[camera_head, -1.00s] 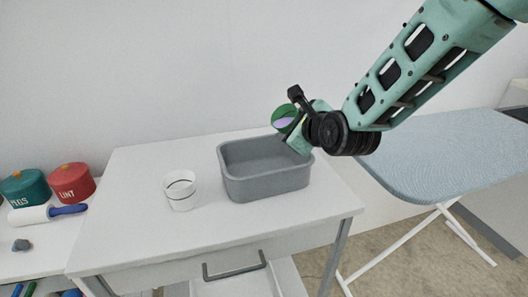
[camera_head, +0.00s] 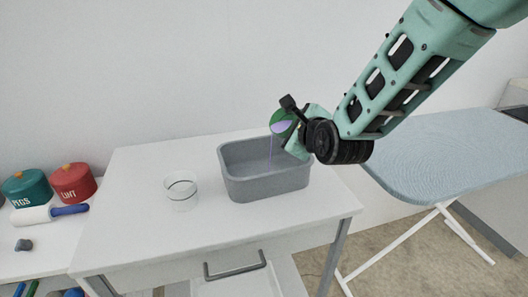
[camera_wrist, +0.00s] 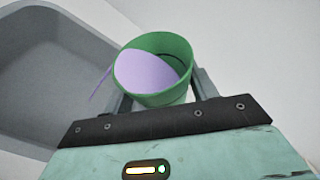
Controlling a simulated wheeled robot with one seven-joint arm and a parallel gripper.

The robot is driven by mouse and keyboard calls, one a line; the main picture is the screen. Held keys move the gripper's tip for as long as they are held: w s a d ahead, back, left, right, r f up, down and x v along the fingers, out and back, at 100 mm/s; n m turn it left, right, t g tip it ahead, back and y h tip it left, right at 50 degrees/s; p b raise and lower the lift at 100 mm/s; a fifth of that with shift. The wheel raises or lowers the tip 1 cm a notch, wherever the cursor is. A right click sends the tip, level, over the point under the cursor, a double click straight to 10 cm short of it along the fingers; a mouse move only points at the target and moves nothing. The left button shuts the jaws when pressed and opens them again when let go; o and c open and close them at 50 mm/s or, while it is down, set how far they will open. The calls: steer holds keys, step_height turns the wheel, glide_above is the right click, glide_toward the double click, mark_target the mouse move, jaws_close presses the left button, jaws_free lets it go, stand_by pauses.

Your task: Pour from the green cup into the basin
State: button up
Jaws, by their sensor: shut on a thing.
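My gripper (camera_head: 297,139) is shut on the green cup (camera_head: 281,116) above the back right part of the grey basin (camera_head: 262,188). The cup is tilted to the left, and a thin purple stream runs from its rim down into the basin. In the wrist view the green cup (camera_wrist: 178,44) sits between my gripper's fingers (camera_wrist: 160,95) with purple liquid inside, spilling over its left rim. The basin (camera_wrist: 48,85) lies below and left there. Its floor is mostly bare grey, and I cannot make out how much liquid is in it.
A clear cup with a dark band (camera_head: 181,190) stands on the white table (camera_head: 140,225), left of the basin. A teal tin (camera_head: 27,188), a red tin (camera_head: 73,183) and a lint roller (camera_head: 45,214) are at far left. An ironing board (camera_head: 440,150) stands at right.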

mark_target(279, 117)
steer(key=shift+r+n+t+h+p, duration=0.35)
steer(key=shift+n+p, duration=0.15)
steer(key=shift+p, duration=0.35)
steer(key=shift+a+r+n+t+b, duration=0.15)
steer(key=shift+r+n+t+b, duration=0.2)
steer(key=shift+n, duration=0.25)
stand_by(1.0)
steer(key=shift+s+a+f+n+t+h+b, duration=0.1)
steer(key=shift+f+n+t+h+b, duration=0.4)
steer(key=shift+b, duration=0.55)
stand_by(0.3)
steer(key=shift+s+a+r+n+b, duration=0.35)
steer(key=shift+a+n, duration=0.25)
steer(key=shift+n, duration=0.2)
stand_by(0.6)
steer(key=shift+s+a+r+n+t+b, duration=0.25)
steer(key=shift+r+n+t+b, duration=0.1)
steer(key=shift+n+t+b, duration=0.3)
stand_by(0.8)
